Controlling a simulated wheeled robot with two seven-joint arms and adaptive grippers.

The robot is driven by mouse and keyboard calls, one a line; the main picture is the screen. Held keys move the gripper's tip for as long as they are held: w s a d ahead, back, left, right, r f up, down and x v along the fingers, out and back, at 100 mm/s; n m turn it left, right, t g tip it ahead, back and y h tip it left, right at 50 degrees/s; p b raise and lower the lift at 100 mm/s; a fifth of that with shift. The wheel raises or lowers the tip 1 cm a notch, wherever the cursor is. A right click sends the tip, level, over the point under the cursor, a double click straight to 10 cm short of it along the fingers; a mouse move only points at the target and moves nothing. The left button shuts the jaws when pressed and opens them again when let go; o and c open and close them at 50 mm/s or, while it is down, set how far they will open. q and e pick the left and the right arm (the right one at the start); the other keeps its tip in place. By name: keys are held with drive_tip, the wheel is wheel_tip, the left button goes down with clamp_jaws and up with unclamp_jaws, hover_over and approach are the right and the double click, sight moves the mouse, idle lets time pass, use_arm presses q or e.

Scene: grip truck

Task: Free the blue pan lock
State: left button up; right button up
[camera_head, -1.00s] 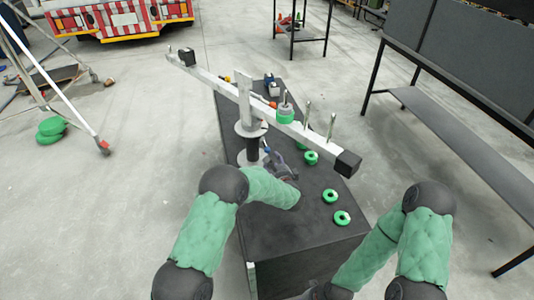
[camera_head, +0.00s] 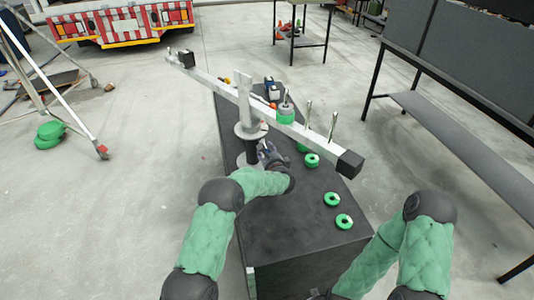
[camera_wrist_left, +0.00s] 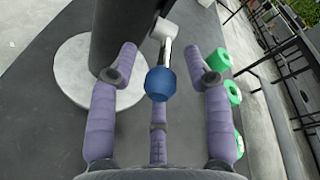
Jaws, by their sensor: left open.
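The blue pan lock (camera_wrist_left: 160,84) is a round blue knob on a short metal lever, beside the dark column (camera_wrist_left: 120,35) of the crane stand. My left gripper (camera_wrist_left: 161,62) is open in the left wrist view. Its two upper purple fingers stand on either side of the knob, with gaps visible, and the third finger is below it. In the head view my left gripper (camera_head: 270,155) is low beside the column, and the knob cannot be made out there. My right arm comes in at lower right, but its gripper is out of the picture.
A long white beam (camera_head: 230,90) with pegs and a green weight (camera_head: 286,116) crosses above the black table (camera_head: 290,225). Loose green rings (camera_head: 332,199) lie along the table's right side. A dark bench (camera_head: 470,140) stands at right.

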use_arm(q)
clamp_jaws()
drive_tip(key=shift+f+t+y, duration=0.3)
drive_tip(key=shift+f+t, duration=0.4)
drive_tip(key=shift+t, duration=0.1)
drive_tip(key=shift+w+a+f+t+y, duration=0.15)
drive_tip(key=shift+f+t+y, duration=0.1)
drive_tip(key=shift+t, duration=0.35)
drive_tip(key=shift+w+d+f+t+y, duration=0.15)
drive_tip(key=shift+f+t, duration=0.1)
drive_tip(key=shift+t, duration=0.35)
drive_tip(key=shift+a, duration=0.1)
unclamp_jaws()
drive_tip(key=shift+s, duration=0.2)
drive_tip(key=v, duration=0.7)
drive_tip(key=shift+s, duration=0.15)
